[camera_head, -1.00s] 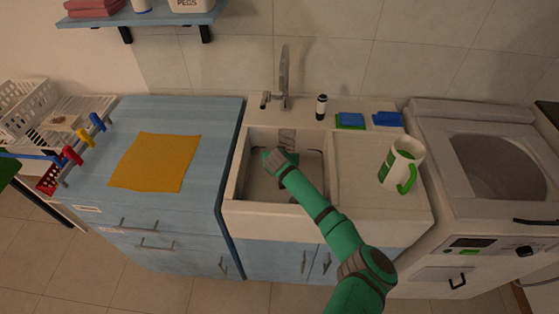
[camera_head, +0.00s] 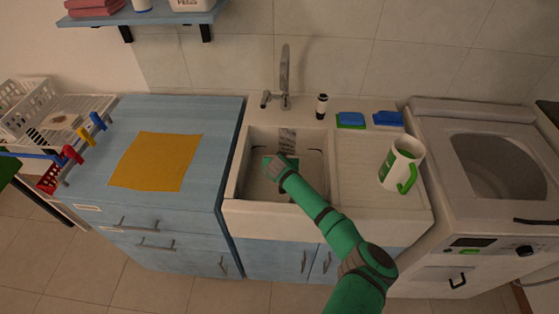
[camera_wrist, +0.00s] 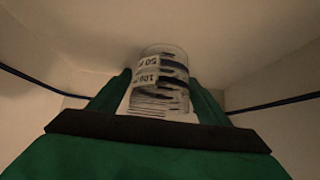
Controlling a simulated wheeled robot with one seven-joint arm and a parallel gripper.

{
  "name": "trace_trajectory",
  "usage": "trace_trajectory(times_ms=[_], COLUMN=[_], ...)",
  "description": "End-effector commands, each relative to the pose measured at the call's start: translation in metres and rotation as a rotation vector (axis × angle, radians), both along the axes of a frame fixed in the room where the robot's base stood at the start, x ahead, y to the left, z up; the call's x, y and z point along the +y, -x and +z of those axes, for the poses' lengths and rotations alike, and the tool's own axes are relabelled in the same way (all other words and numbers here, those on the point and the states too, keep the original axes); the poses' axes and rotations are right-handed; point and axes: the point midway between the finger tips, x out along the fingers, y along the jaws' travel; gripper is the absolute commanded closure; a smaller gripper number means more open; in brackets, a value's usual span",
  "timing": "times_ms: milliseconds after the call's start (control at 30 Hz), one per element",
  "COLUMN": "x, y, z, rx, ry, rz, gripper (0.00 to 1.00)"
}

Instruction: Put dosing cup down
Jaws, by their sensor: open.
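The dosing cup (camera_wrist: 160,85) is a clear cup with dark graduation marks and printed numbers. In the wrist view it stands between the two green fingers of my gripper (camera_head: 280,160), which are open around it. My gripper reaches down into the white sink basin (camera_head: 231,190). In the head view a small striped patch (camera_head: 287,140) shows just behind the fingers and looks like the cup. The cup's base is hidden, so I cannot tell exactly what it rests on.
The faucet (camera_head: 285,80) rises behind the basin. A black-and-white bottle (camera_head: 321,107) and blue-green sponges (camera_head: 350,120) stand along the back ledge. A green-handled mug (camera_head: 402,165) stands right of the basin. A yellow cloth (camera_head: 155,162) lies on the blue counter (camera_head: 213,125) at left.

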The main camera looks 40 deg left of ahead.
Motion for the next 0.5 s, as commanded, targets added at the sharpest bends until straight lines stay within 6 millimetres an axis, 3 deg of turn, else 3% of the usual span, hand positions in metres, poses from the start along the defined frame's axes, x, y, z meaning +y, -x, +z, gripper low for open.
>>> trace_trajectory(times_ms=[167,500], x=[0.000,-0.017], y=[-0.001,0.028], z=[0.005,0.036], rx=[-0.003,0.001], ry=[0.001,-0.003], rz=[0.001,0.000], gripper=[0.29,0.29])
